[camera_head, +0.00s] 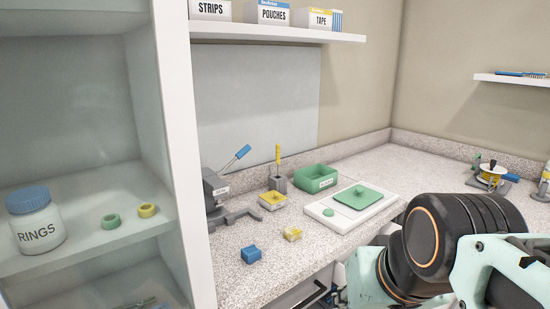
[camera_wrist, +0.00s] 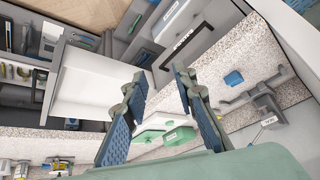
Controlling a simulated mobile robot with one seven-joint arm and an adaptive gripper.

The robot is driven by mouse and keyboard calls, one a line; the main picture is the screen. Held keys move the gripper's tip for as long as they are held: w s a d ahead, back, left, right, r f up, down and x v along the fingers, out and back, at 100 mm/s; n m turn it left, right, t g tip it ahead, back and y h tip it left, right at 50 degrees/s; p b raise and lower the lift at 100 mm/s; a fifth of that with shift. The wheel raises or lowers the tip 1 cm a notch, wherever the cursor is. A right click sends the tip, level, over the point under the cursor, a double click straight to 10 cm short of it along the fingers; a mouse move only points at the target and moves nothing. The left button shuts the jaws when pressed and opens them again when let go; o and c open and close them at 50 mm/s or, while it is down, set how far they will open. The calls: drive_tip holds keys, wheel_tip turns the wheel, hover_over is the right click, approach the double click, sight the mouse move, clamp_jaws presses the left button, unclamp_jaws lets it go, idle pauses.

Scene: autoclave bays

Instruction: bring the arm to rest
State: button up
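My gripper (camera_wrist: 160,75) is open in the wrist view, its two blue-padded fingers spread apart with nothing between them. The worktop and a pale cabinet panel show beyond the fingers. In the head view my arm bends across the lower right, with its dark joint and mint links in front of the counter. The gripper itself is not clear there. The white tray (camera_head: 318,211) with the green lid-like plate (camera_head: 359,197) lies on the counter to the left of my arm. The green plate also shows beyond the fingers in the wrist view (camera_wrist: 180,136).
A glass-sided cabinet at left holds a rings jar (camera_head: 37,222). A wall shelf (camera_head: 270,33) carries boxes.

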wheel_tip(320, 180, down, 4)
drive_tip(key=s+d+r, duration=0.1)
drive_tip(key=s+d, duration=0.1)
drive_tip(key=s, duration=0.1)
wheel_tip(320, 180, up, 19)
drive_tip(key=p, duration=1.9)
drive_tip(key=shift+w+a+g+h, duration=0.3)
drive_tip(key=shift+w+a, duration=0.05)
drive_tip(key=shift+w, duration=0.05)
